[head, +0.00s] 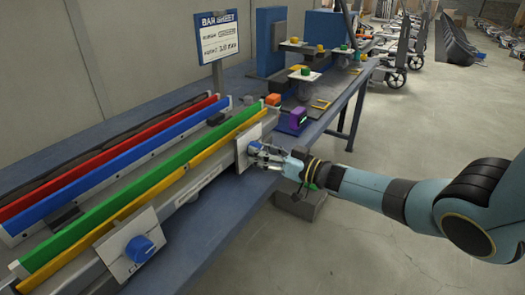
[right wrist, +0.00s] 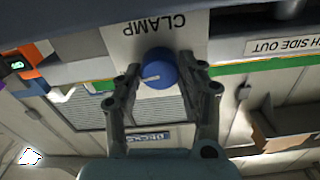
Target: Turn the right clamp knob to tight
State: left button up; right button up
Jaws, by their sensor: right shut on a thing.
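The right clamp knob is a blue round knob (right wrist: 158,70) on a white plate marked CLAMP (right wrist: 150,35). In the right wrist view a pale pointer line shows on the knob's face. My right gripper (right wrist: 165,80) has its two fingers on either side of the knob, shut on it. In the head view my right gripper (head: 262,152) reaches the right clamp plate (head: 243,148) from the right and mostly hides the knob. The left clamp knob (head: 139,248) is blue, on its own white plate (head: 112,247), with nothing touching it. My left gripper is not in view.
Red, blue, green and yellow bars (head: 120,190) lie along the blue bench. A sign (head: 220,35) stands behind them. A purple device (head: 298,117) and an orange block (head: 273,99) sit just beyond the right clamp.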

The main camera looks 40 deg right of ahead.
jog(key=shift+f+m, duration=0.15)
jog(key=shift+m, duration=0.15)
jog(key=o, duration=1.2)
jog(key=v, duration=1.2)
jog(key=s+a+f+m+g+h+b, duration=0.25)
jog(key=s+f, duration=0.75)
jog(key=f, duration=0.5)
jog(key=s+a+f+m+g+h+b, duration=0.2)
jog(key=s+a+f+m+g+h, duration=0.15)
jog(key=s+f, duration=0.8)
jog(key=s+a+f+n+g, duration=0.1)
jog(key=s+f+g, duration=0.2)
jog(key=s+f, duration=0.2)
jog(key=s+a+f+n+g+h, duration=0.1)
jog(key=s+f+g, duration=0.2)
jog(key=s, duration=0.7)
jog(key=s+a+f+n+g, duration=0.1)
jog(key=s+a+f+g, duration=0.1)
jog(key=s+f, duration=0.5)
jog(key=shift+s+n+g+h, duration=0.2)
jog(key=shift+n+g+h, duration=0.15)
jog(key=shift+g, duration=0.55)
